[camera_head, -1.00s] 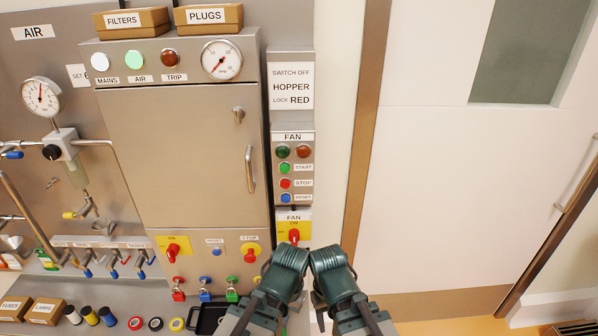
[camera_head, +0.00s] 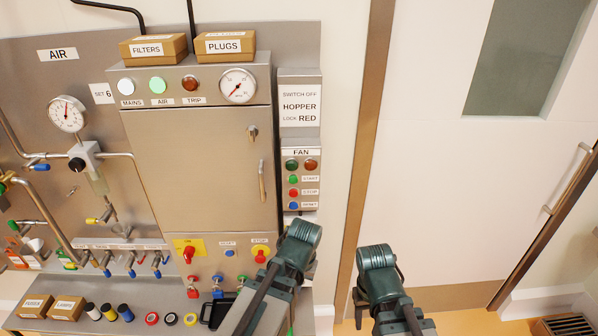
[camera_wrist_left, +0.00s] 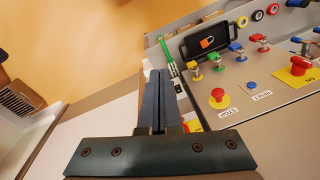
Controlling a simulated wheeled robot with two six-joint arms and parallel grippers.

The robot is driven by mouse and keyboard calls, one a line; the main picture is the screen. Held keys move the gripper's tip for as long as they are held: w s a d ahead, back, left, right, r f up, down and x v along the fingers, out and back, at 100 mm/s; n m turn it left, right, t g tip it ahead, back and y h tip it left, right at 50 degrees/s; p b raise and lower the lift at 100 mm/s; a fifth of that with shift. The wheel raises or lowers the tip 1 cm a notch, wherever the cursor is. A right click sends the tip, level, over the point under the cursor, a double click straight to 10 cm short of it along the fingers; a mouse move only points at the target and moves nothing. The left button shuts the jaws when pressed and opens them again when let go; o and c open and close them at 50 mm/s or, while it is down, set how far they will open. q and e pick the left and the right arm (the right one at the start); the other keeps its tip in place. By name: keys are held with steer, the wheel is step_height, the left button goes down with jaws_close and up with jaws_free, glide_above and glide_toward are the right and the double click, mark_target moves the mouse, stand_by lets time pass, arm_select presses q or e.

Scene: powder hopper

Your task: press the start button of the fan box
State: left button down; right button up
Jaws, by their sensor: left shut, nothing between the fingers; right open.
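The fan box (camera_head: 302,165) is a narrow grey panel on the wall, right of the big cabinet. Its green start button (camera_head: 293,180) sits above a red stop button (camera_head: 293,192) and a blue button (camera_head: 293,206). My left arm reaches up just below the fan box and covers the yellow fan switch under it. My left gripper (camera_wrist_left: 158,75) is shut and empty in the left wrist view; the start button is not visible there. My right gripper (camera_head: 362,300) is lower right, by the door frame, mostly hidden behind its own wrist, apart from the box.
The cabinet (camera_head: 200,170) has a protruding handle (camera_head: 262,180). Below it are a red switch (camera_head: 189,254), a red stop knob (camera_head: 261,254) and coloured padlocks. A black tray (camera_wrist_left: 215,42) lies on the shelf. The door (camera_head: 440,200) at right is clear.

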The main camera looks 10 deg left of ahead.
mark_target(293, 180)
arm_select(q)
steer(key=w+a+r+n+t+y+p, duration=0.3)
steer(key=w+r+n+t+y, duration=0.3)
steer(key=w+r, duration=0.7)
step_height(293, 180, up, 3)
steer(key=n+y, duration=0.2)
steer(key=shift+w+n+y, duration=0.2)
steer(key=shift+n+y, duration=0.1)
steer(key=shift+y, duration=0.1)
arm_select(e)
step_height(293, 180, up, 4)
steer(key=shift+r, duration=0.25)
arm_select(q)
steer(key=shift+w+a, duration=0.1)
steer(key=shift+w+a, duration=0.4)
steer(key=shift+w, duration=1)
steer(key=shift+w+a, duration=0.45)
steer(key=shift+w, duration=0.9)
steer(key=shift+w+a, duration=0.4)
steer(key=shift+w, duration=1)
steer(key=shift+w, duration=0.15)
steer(key=shift+w+a, duration=0.1)
steer(key=shift+w, duration=0.15)
